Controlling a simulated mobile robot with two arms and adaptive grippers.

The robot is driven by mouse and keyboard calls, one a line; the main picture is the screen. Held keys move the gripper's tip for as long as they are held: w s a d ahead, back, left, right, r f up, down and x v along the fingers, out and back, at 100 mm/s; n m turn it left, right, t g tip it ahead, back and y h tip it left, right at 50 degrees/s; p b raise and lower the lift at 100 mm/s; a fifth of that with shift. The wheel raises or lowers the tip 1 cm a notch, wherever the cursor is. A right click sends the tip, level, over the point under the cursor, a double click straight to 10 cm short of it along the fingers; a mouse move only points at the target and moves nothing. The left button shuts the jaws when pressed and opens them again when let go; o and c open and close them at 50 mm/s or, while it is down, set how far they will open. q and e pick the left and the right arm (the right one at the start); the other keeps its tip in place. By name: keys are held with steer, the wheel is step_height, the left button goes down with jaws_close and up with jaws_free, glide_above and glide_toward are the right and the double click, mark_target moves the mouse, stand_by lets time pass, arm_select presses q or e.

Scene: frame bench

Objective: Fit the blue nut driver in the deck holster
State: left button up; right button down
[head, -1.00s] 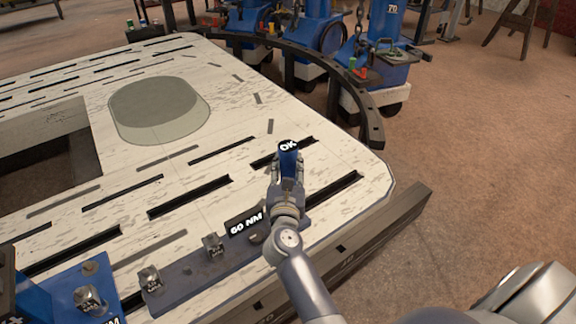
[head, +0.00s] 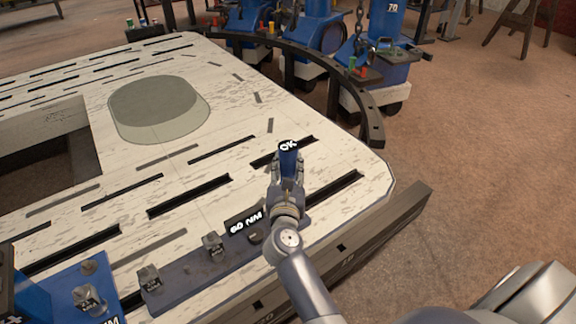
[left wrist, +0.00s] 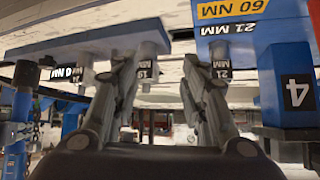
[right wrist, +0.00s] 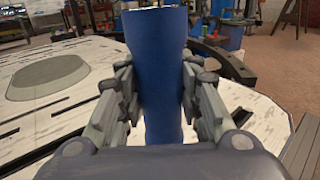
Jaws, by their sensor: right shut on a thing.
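The blue nut driver (head: 288,162) stands roughly upright above the right part of the white deck (head: 225,160), with an "OK" label at its top. My right gripper (head: 287,180) is shut on it. The right wrist view shows its blue handle (right wrist: 158,75) between the two fingers. The driver's lower end is hidden by the gripper, and I cannot make out the deck holster or tell whether the driver is in it. My left gripper (left wrist: 162,85) shows only in the left wrist view, with its fingers apart and nothing between them.
A blue block (head: 60,295) stands at the lower left. A dark curved rail (head: 335,75) and blue machines (head: 375,65) are behind the deck.

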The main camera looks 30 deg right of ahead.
arm_select(q)
steer(key=shift+w+d+r+t+h+b, duration=0.15)
steer(key=shift+w+d+r+t+b, duration=0.15)
steer(key=shift+w+r+t, duration=0.45)
steer(key=shift+w+d+r+t+h+b, duration=0.15)
steer(key=shift+w+d+r+t, duration=0.3)
steer(key=shift+w+r, duration=0.5)
arm_select(e)
steer(key=shift+f, duration=0.4)
arm_select(q)
steer(key=shift+w+d+r+t+h+b, duration=0.25)
steer(key=shift+w+r+t, duration=0.35)
steer(key=shift+r, duration=0.3)
steer(key=shift+w+d+r+t+h+b, duration=0.2)
steer(key=shift+w+r+t, duration=0.35)
steer(key=shift+r, duration=0.3)
arm_select(e)
steer(key=shift+f, duration=0.45)
arm_select(q)
steer(key=shift+w+d+r+t+h+b, duration=0.1)
steer(key=shift+w+d+r+t+b, duration=0.1)
steer(key=shift+r+t, duration=0.4)
steer(key=shift+w+d+r+t+h+b, duration=0.1)
steer(key=shift+w+d+r+t+h, duration=0.15)
steer(key=shift+r, duration=0.6)
steer(key=shift+w+d+r+t+b, duration=0.15)
steer(key=shift+r+t, duration=0.35)
steer(key=shift+r, duration=0.25)
arm_select(e)
steer(key=shift+f, duration=0.55)
